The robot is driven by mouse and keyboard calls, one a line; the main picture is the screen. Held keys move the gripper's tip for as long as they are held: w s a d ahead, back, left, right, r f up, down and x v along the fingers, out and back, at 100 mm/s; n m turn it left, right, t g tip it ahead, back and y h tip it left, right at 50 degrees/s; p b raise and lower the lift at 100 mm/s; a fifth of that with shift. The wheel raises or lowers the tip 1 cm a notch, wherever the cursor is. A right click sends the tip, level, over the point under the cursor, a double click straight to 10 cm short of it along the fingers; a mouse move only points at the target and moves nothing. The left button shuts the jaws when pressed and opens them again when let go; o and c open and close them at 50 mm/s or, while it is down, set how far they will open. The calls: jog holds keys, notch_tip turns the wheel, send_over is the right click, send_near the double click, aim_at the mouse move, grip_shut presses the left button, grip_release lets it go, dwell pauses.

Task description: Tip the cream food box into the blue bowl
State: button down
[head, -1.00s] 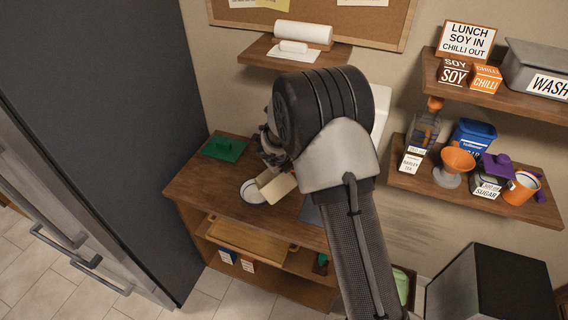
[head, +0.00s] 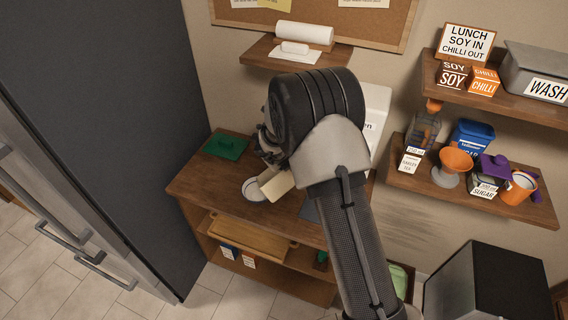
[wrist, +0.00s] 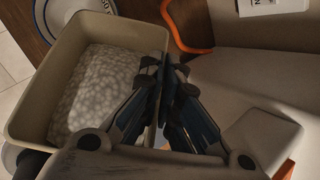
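The cream food box (wrist: 42,88) fills the left of the wrist view, its open top towards the camera and pale grainy food inside. In the head view the box (head: 278,185) looks tilted, held at the bowl's right edge. The white bowl with a blue rim (head: 252,190) stands on the cabinet top. Part of its rim (wrist: 43,20) shows beyond the box in the wrist view; the box hides the rest. My gripper (wrist: 165,75) is closed at the box's right wall and appears to grip it. The arm hides most of the gripper in the head view.
A green block-like object (head: 226,146) sits at the cabinet top's back left. A wooden tray (head: 250,238) lies on the shelf below. Wall shelves with jars and boxes (head: 475,195) are on the right. A dark grey tall unit (head: 120,90) stands left.

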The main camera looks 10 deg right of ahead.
jog(key=shift+w+a+r+n+g+h+p, duration=0.3)
jog(key=shift+w+a+r+g+h+p, duration=0.25)
jog(key=shift+p, duration=4.8)
jog(key=shift+w+a+f+h+p, duration=0.1)
jog(key=shift+w+a+h+p, duration=0.1)
jog(key=shift+h+p, duration=0.1)
jog(key=shift+w+a+g+h+p, duration=0.25)
jog(key=shift+g+p, duration=0.1)
jog(key=shift+p, duration=0.25)
jog(key=shift+w+a+f+n+g+h+b, duration=0.1)
jog(key=shift+w+a+n+g+h+b, duration=0.2)
jog(key=shift+b, duration=0.35)
jog(key=shift+a, duration=0.1)
jog(key=shift+w+a+g+b, duration=0.15)
jog(key=shift+w+g+b, duration=0.15)
jog(key=shift+b, duration=0.8)
